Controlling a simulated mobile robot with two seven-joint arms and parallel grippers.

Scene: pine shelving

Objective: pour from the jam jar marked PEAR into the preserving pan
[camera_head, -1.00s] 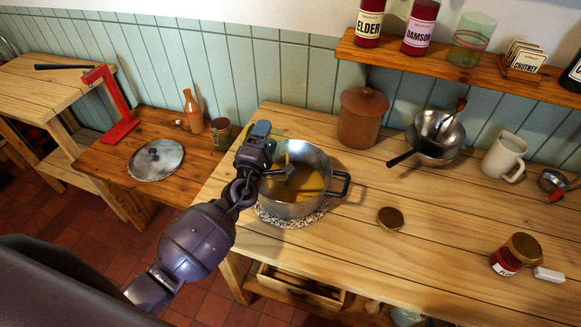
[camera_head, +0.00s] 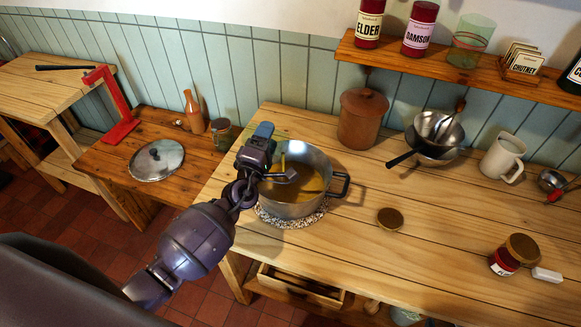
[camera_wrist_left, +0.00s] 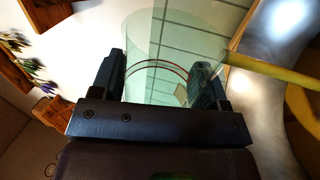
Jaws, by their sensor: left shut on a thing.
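The preserving pan (camera_head: 297,209) stands on a speckled mat at the left of the pine worktop. It holds brownish-yellow liquid, and a yellow-handled utensil leans in it. My left gripper (camera_head: 268,150) is over the pan's left rim. In the left wrist view the gripper (camera_wrist_left: 158,85) is shut on a clear, greenish glass vessel (camera_wrist_left: 155,50) with a thin red ring. I see no PEAR label on it, so I cannot tell whether it is that jar. Its tilt and contents are unclear, and the gripper mostly hides it in the head view. My right gripper is out of view.
A loose brass-coloured lid (camera_head: 390,218) lies right of the pan. A brown crock (camera_head: 362,120), steel bowl (camera_head: 437,152) and mug (camera_head: 502,157) line the back. The middle front of the worktop is clear.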

